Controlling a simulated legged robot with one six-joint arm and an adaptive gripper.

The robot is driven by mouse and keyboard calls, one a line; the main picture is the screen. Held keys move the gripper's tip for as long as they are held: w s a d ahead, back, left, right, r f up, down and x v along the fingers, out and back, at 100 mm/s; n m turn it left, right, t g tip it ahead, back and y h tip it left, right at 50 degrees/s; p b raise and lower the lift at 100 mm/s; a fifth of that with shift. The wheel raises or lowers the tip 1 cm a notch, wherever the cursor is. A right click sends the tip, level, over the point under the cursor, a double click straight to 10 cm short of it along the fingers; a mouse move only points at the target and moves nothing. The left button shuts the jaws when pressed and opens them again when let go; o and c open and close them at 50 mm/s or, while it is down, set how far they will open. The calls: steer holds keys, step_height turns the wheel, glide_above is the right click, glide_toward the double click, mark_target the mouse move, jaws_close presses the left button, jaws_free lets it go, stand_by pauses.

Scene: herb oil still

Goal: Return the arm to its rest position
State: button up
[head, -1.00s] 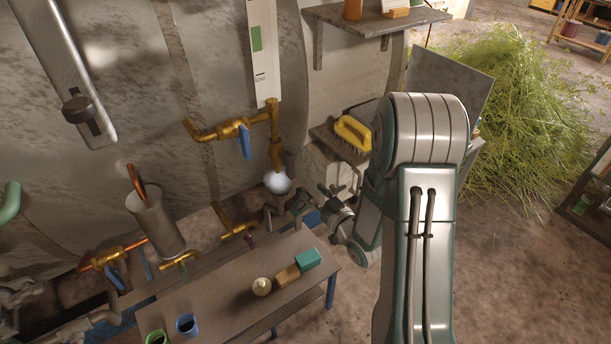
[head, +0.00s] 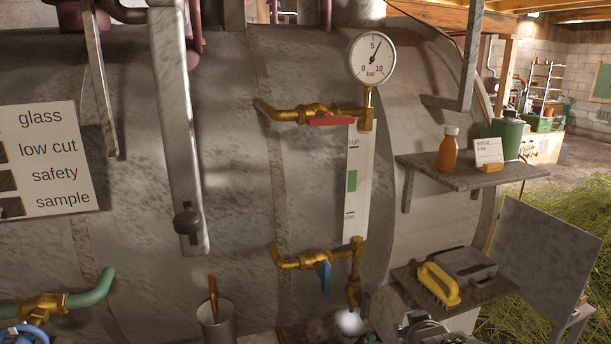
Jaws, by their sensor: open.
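Part of my gripper (head: 422,328) shows at the bottom edge of the head view, right of the clear glass ball and below the shelf with the yellow brush. It is open, and I see nothing held in it. The frame's lower edge cuts it off, and the rest of my arm is out of view.
A low shelf (head: 470,292) holds a yellow-handled brush (head: 438,284) close above my gripper. A higher shelf (head: 450,177) bears an amber bottle (head: 448,150). Brass valves and a pressure gauge (head: 372,60) front the tank. A metal cup (head: 215,322) stands lower left.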

steer(key=s+a+r+m+g, duration=0.1)
steer(key=s+a+r+g, duration=0.1)
steer(key=s, duration=0.8)
steer(key=s+a+r+g+y, duration=0.1)
steer(key=s+a+r+g, duration=0.2)
steer(key=s, duration=0.7)
steer(key=shift+r+m+g, duration=0.25)
steer(key=shift+m+g, duration=0.05)
steer(key=shift+m, duration=0.1)
stand_by(2.2)
